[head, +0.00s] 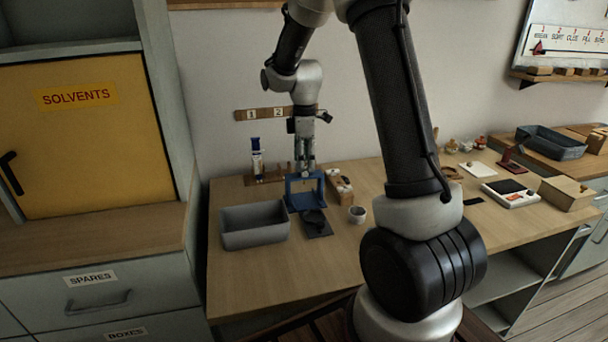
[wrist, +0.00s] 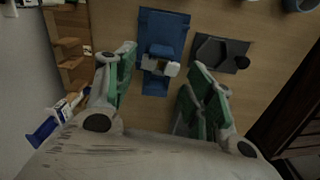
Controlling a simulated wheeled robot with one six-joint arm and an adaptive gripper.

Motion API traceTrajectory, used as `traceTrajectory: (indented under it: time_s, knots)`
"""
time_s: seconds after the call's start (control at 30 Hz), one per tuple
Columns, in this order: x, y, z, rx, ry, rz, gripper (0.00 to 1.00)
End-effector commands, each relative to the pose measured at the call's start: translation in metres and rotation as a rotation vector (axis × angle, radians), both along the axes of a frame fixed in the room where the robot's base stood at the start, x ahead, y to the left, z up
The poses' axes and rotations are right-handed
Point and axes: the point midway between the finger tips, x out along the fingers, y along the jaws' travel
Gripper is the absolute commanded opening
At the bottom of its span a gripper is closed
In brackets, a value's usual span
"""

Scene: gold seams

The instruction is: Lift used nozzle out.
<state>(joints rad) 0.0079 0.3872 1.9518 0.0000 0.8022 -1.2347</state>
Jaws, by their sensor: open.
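The blue stand (head: 304,191) is on the table, below my gripper (head: 306,167). In the wrist view the blue stand (wrist: 165,30) lies ahead of the fingertips, with a small pale piece (wrist: 171,69) at its near part, between the lines of the two fingers. That piece may be the used nozzle; I cannot tell for sure. My gripper (wrist: 160,75) is open, its green-padded fingers wide apart on either side and empty. In the head view the fingers hide part of the stand's top.
A dark plate (wrist: 214,54) with a black round part lies beside the stand. A grey bin (head: 254,236) is on the left. A blue-and-white tube (head: 257,158) stands behind, a small cup (head: 357,214) to the right. The front table (head: 300,268) is clear.

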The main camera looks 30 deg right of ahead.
Motion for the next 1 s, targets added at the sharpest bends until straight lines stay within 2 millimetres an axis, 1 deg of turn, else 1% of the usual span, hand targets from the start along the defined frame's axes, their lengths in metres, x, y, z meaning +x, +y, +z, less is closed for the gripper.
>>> traceTrajectory:
  time_s: [1.0]
  knots:
    - [0.000,0.000,-0.044,0.000,0.001,0.000,0.54]
